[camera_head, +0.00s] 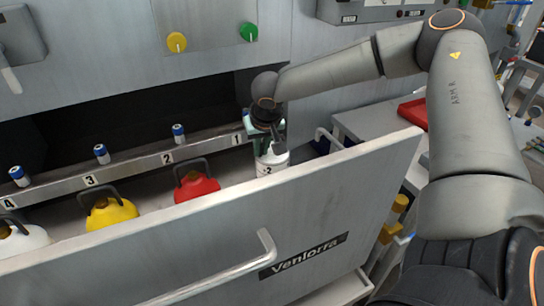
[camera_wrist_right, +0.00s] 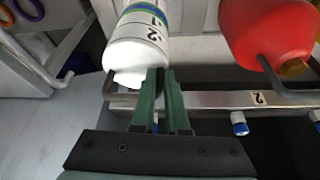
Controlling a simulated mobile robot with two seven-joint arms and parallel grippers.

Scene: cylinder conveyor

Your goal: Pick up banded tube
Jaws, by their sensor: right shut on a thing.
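The banded tube (camera_head: 271,168) is a white cylinder with a black number on it, between the ledge and the front panel in the head view. The right wrist view shows the tube (camera_wrist_right: 138,40) with its green and blue bands and a white end towards me. My right gripper (camera_head: 272,132) is at the tube's upper end, with its green fingers close together. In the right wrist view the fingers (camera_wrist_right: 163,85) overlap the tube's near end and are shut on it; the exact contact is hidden. My left gripper is out of view.
A red jug (camera_head: 196,187) and a yellow jug (camera_head: 110,214) stand left of the tube. A numbered ledge (camera_head: 135,169) carries small blue-and-white cylinders (camera_head: 179,133). The front panel (camera_head: 340,195) rises before the tube. A red tray (camera_head: 412,112) lies at right.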

